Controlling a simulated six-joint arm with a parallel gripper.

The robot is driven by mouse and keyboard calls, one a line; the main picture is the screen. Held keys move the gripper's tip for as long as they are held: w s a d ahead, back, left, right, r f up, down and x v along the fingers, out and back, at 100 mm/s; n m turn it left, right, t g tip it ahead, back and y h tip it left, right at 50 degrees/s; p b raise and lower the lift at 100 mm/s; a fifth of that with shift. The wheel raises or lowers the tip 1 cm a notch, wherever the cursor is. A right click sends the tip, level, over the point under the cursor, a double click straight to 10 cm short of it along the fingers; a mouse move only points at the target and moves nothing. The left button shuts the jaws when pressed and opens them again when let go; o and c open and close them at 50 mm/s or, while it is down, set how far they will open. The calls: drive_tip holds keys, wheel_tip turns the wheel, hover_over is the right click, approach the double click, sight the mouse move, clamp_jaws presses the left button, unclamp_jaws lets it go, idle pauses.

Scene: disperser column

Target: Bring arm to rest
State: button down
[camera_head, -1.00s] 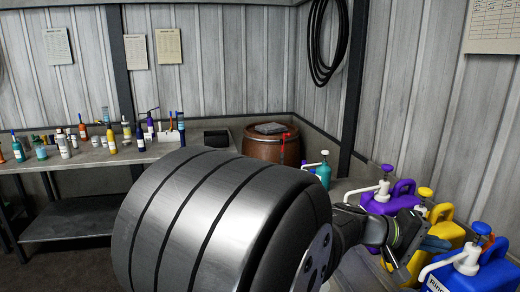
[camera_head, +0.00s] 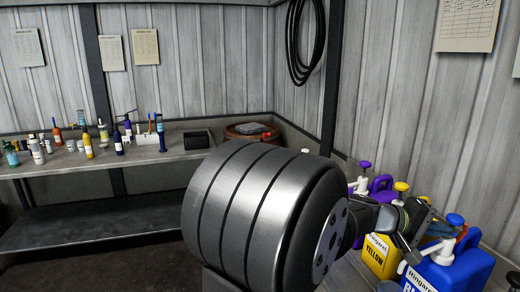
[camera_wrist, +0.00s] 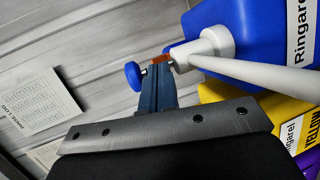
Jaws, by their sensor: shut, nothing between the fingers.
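My arm's large grey cylindrical link fills the middle of the head view and hides part of the scene. My gripper (camera_wrist: 160,62) shows in the wrist view as narrow blue fingers closed together, with nothing between them. In the head view the wrist end reaches right, over the row of jugs. The blue jug (camera_head: 455,272) with its white pump stands close by; the jug also shows in the wrist view (camera_wrist: 232,40). Its blue pump knob (camera_wrist: 133,74) appears beside the fingers there; I cannot tell whether they touch.
A yellow jug (camera_head: 378,258) and a purple jug (camera_head: 382,187) stand beside the blue one. A brown barrel (camera_head: 240,132) is behind my arm. A long bench (camera_head: 180,153) with several bottles is at the left. The floor before it is clear.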

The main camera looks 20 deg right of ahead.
drive_tip(key=shift+a, duration=0.1)
idle(0.3)
drive_tip(key=a, duration=0.8)
drive_tip(key=d, duration=1.1)
drive_tip(key=shift+d, duration=0.2)
